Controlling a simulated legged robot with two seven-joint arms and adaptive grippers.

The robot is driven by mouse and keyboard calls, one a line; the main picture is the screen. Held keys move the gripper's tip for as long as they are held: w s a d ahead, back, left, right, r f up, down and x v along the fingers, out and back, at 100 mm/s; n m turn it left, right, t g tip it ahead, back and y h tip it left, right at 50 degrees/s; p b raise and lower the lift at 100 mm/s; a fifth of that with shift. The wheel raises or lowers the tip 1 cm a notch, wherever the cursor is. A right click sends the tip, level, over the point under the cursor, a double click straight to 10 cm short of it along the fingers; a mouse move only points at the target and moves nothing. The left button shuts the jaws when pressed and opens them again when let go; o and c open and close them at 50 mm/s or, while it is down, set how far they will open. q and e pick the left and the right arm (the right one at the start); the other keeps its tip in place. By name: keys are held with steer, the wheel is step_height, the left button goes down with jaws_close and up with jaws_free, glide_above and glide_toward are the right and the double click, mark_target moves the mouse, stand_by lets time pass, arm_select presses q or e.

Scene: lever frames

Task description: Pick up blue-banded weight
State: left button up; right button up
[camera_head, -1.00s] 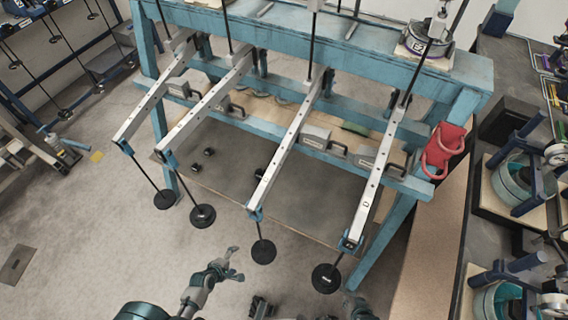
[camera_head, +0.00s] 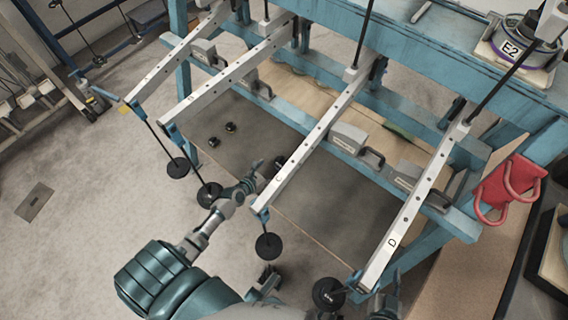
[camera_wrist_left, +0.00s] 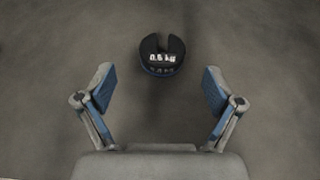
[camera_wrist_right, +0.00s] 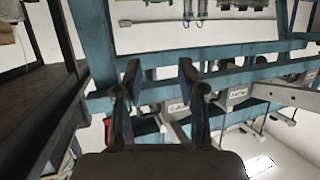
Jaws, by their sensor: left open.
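The blue-banded weight (camera_wrist_left: 162,57) is a dark slotted disc labelled 0.5 kg in the left wrist view, with a blue band on its near side. It lies on the grey surface, ahead of and centred between the fingers of my left gripper (camera_wrist_left: 160,84), apart from them. My left gripper is open and empty. In the head view, my left gripper (camera_head: 257,176) is low under the lever frame, close to a dark weight (camera_head: 280,163) partly behind a beam; this appears to be the same weight. My right gripper (camera_wrist_right: 160,75) is open and empty, facing the frame.
Two other small dark weights (camera_head: 222,134) lie on the grey mat (camera_head: 240,145). White lever beams (camera_head: 310,143) reach out over it, with black discs on rods (camera_head: 269,245) hanging from their ends. The blue frame (camera_head: 320,30) stands behind. Red clamps (camera_head: 507,188) hang at right.

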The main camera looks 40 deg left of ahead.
mark_target(280, 164)
arm_select(q)
steer(key=shift+w+a+f, duration=0.15)
steer(key=shift+w+f, duration=0.35)
steer(key=shift+w, duration=0.35)
steer(key=b+x, duration=0.1)
steer(key=x, duration=0.1)
steer(key=d+b+x, duration=0.1)
steer(key=x, duration=0.1)
steer(key=shift+w+f+b, duration=0.1)
steer(key=shift+f+b, duration=0.2)
steer(key=shift+b, duration=0.05)
steer(key=shift+w, duration=0.25)
steer(key=shift+w+a, duration=0.1)
steer(key=shift+a, duration=0.1)
arm_select(e)
step_height(280, 164, up, 8)
steer(key=w+a+t+y, duration=0.1)
steer(key=t, duration=0.5)
steer(key=shift+w+a+y, duration=0.15)
steer(key=shift+a+y, duration=0.2)
steer(key=shift+y, duration=0.05)
arm_select(q)
steer(key=shift+d+r, duration=0.1)
steer(key=c, duration=1.5)
arm_select(e)
steer(key=shift+w+d+f, duration=0.1)
steer(key=shift+f, duration=0.1)
